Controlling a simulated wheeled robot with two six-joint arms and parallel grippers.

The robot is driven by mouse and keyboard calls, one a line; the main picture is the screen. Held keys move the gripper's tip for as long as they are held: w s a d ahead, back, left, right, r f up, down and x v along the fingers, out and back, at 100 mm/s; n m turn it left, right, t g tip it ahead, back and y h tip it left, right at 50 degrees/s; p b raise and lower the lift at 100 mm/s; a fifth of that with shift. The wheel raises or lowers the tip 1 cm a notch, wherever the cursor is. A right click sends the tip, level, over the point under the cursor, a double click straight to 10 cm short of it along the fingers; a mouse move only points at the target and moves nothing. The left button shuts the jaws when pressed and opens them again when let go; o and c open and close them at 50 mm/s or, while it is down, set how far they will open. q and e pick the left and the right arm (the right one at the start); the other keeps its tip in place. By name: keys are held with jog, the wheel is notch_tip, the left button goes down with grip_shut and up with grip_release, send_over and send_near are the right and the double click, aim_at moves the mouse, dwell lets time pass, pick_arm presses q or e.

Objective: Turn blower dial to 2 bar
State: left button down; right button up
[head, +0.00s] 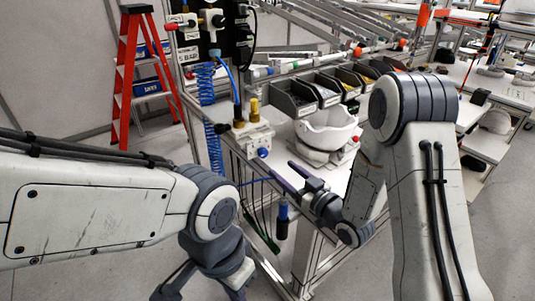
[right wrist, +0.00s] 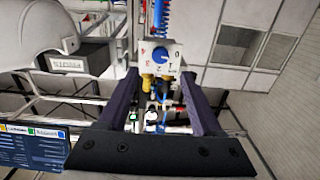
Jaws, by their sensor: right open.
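The blower dial is a blue knob (head: 263,153) on the front of a white box (head: 256,135) at the bench's left corner. In the right wrist view the blue dial (right wrist: 160,54) sits on its white plate with small marks around it; its exact setting is too small to read. My right gripper (head: 283,171) is open and empty, in front of the dial and apart from it in the head view. In the right wrist view its two fingers (right wrist: 160,76) stand either side of the dial's line. My left gripper (head: 205,285) is low at the bottom edge, only partly visible.
A white helmet shell (head: 326,128) rests on the bench right of the box. Grey bins (head: 295,97) stand behind it. A blue coiled hose (head: 207,110) hangs left of the box. A red ladder (head: 122,80) stands behind.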

aim_at(265, 154)
jog(key=p+x, duration=0.2)
jog(key=x, duration=0.5)
jog(key=shift+w+a+r+p, duration=0.1)
jog(key=shift+a+p, duration=0.05)
jog(key=shift+p, duration=0.15)
jog(key=shift+w+a, duration=0.35)
jog(key=shift+w, duration=0.15)
grip_shut()
